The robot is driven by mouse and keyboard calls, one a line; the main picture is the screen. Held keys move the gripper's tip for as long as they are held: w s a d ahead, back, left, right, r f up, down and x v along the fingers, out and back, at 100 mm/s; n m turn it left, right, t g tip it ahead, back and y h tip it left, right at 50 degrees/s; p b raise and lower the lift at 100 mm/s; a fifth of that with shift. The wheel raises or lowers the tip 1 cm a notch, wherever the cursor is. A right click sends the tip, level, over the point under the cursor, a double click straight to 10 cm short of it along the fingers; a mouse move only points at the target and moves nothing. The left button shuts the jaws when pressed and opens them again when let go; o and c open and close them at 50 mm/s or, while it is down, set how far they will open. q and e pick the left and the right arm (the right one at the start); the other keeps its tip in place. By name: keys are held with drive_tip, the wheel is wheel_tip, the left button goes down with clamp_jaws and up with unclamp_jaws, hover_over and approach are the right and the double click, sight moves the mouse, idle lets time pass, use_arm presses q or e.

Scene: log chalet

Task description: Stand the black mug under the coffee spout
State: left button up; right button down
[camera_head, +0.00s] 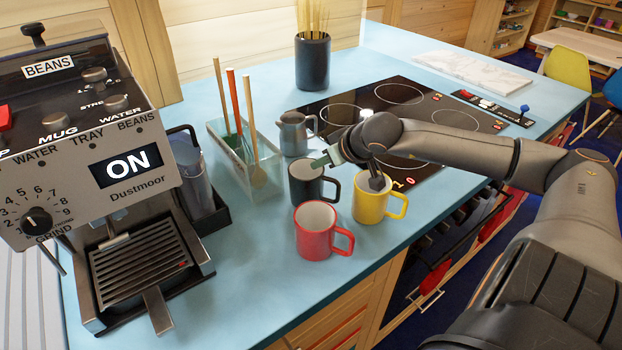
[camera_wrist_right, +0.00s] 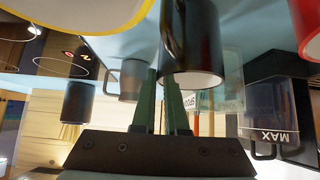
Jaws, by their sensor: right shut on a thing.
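The black mug (camera_head: 304,187) stands upright on the blue counter, its handle toward the right. My right gripper (camera_head: 321,161) reaches in from the right at its rim and is shut on it; the green fingers (camera_wrist_right: 164,80) show at the mug's edge in the right wrist view, where the black mug (camera_wrist_right: 190,45) appears inverted. The coffee machine (camera_head: 85,140) stands at the left, its display reading ON. Its slotted drip tray (camera_head: 140,268) is empty. The spout is not clearly visible under the machine's head. My left gripper is out of view.
A red mug (camera_head: 316,232) stands close in front of the black mug, a yellow mug (camera_head: 371,202) to its right. A metal jug (camera_head: 294,135) and a clear utensil box (camera_head: 250,170) stand behind. A water tank (camera_head: 195,180) stands beside the machine. Counter between tray and red mug is clear.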

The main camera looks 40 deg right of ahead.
drive_tip(key=shift+r, duration=0.15)
drive_tip(key=shift+r, duration=0.55)
drive_tip(key=r+p, duration=0.1)
drive_tip(key=s+r, duration=0.1)
drive_tip(key=r+p, duration=0.1)
drive_tip(key=shift+s+a+r+p, duration=0.15)
drive_tip(key=shift+a+r+p, duration=0.15)
drive_tip(key=shift+a+r, duration=0.1)
drive_tip(key=shift+a+v, duration=0.25)
drive_tip(key=shift+v, duration=0.95)
drive_tip(key=s+a+r+b, duration=0.2)
drive_tip(key=s+a+r, duration=0.2)
drive_tip(key=s, duration=0.5)
wheel_tip(320, 180, up, 2)
drive_tip(key=shift+s+a+r, duration=0.1)
drive_tip(key=shift+s+a, duration=0.15)
drive_tip(key=shift+s, duration=0.1)
